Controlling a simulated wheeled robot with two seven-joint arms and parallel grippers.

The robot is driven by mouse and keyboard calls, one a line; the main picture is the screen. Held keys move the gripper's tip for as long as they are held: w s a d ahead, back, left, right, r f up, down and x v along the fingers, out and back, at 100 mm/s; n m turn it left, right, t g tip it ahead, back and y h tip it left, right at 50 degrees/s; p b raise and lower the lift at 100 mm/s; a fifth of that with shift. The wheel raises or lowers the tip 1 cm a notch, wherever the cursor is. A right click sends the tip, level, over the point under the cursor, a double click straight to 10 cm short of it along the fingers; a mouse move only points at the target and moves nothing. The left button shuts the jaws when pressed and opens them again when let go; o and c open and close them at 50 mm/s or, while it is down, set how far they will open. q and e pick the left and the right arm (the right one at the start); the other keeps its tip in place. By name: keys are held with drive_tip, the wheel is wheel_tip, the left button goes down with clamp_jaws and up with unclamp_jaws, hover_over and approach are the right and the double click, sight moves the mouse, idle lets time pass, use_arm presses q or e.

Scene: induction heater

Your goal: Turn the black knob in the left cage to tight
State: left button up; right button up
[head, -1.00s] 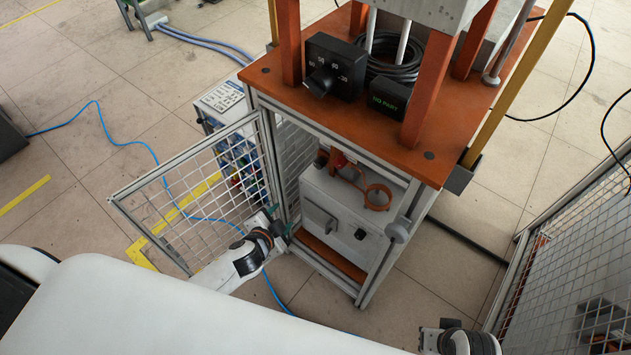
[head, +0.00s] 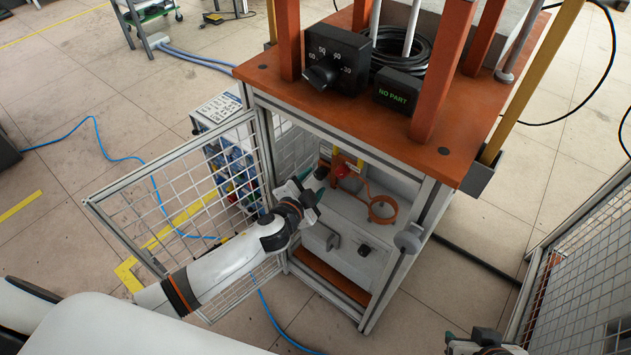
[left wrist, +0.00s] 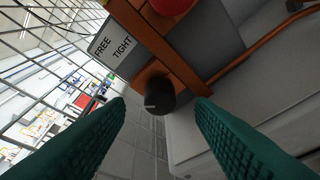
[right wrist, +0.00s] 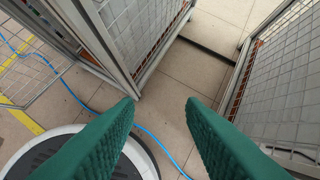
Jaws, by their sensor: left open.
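The black knob (left wrist: 160,95) shows in the left wrist view, mounted on an orange bracket beside a FREE/TIGHT label (left wrist: 113,42). My left gripper (left wrist: 160,105) is open, its green fingers on either side of the knob's line and short of it; I cannot tell that they touch it.
The mesh door (head: 165,215) stands open on the left. Inside are a red button (head: 342,169), an orange coil (head: 383,208) and a white box (head: 345,250). A dial box (head: 338,62) sits on top. Another mesh cage (head: 590,280) stands at right.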

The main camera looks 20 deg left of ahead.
sight(320, 174)
use_arm(q)
drive_tip(key=shift+x, duration=1.25)
use_arm(e)
drive_tip(key=shift+w+a+r+t, duration=0.25)
drive_tip(key=shift+w+t, duration=0.2)
drive_tip(key=shift+w, duration=0.2)
drive_tip(key=shift+w+a+r+t, duration=0.25)
drive_tip(key=shift+w+t, duration=0.2)
drive_tip(key=shift+w, duration=0.15)
use_arm(q)
drive_tip(key=shift+c, duration=0.6)
